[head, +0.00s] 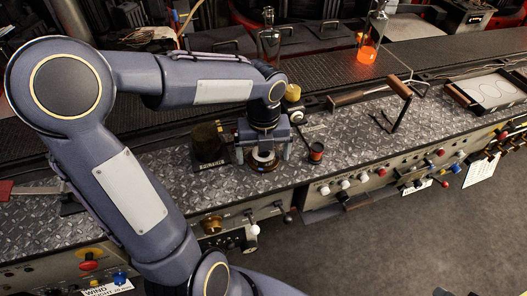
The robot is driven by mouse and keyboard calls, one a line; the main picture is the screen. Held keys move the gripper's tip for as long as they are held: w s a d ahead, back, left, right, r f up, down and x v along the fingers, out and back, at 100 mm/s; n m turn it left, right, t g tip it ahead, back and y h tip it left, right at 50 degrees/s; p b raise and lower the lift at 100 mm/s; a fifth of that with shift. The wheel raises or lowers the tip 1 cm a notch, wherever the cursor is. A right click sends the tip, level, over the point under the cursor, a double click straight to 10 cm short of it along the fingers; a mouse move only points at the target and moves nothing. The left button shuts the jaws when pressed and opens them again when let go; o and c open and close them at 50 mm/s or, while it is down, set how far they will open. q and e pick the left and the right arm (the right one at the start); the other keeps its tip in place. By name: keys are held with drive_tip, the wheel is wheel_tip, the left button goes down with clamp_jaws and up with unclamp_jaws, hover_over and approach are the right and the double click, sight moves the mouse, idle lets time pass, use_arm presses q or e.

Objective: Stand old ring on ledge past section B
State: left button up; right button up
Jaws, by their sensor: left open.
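My left gripper (263,154) points down over the diamond-plate ledge (345,140) in the middle of the head view. Its two fingers are apart, one on each side of a small round piece with a pale ring-shaped top (263,156) and a brownish base. This may be the old ring; I cannot tell whether the fingers touch it. The gripper body hides part of it from above. My right gripper is not in view. I cannot make out a label for section B.
A dark brown block (209,143) stands close left of the gripper, and a small dark red-topped spool (316,152) close right. A flask with orange liquid (368,48) stands behind. Knobs line the front panel.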

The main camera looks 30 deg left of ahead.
sight(264, 158)
use_arm(q)
wheel_tip(264, 158, up, 11)
drive_tip(key=p, duration=0.1)
drive_tip(key=s+d+f+n+t+h, duration=0.2)
drive_tip(key=s+n, duration=0.5)
drive_tip(key=n, duration=0.8)
drive_tip(key=s+d+f+n+t+h, duration=0.1)
drive_tip(key=s+f+n+t, duration=0.2)
drive_tip(key=s+n, duration=0.4)
drive_tip(key=n, duration=0.8)
drive_tip(key=shift+d+t+h+p, duration=0.3)
drive_tip(key=shift+d+h+p, duration=0.1)
drive_tip(key=shift+f, duration=0.1)
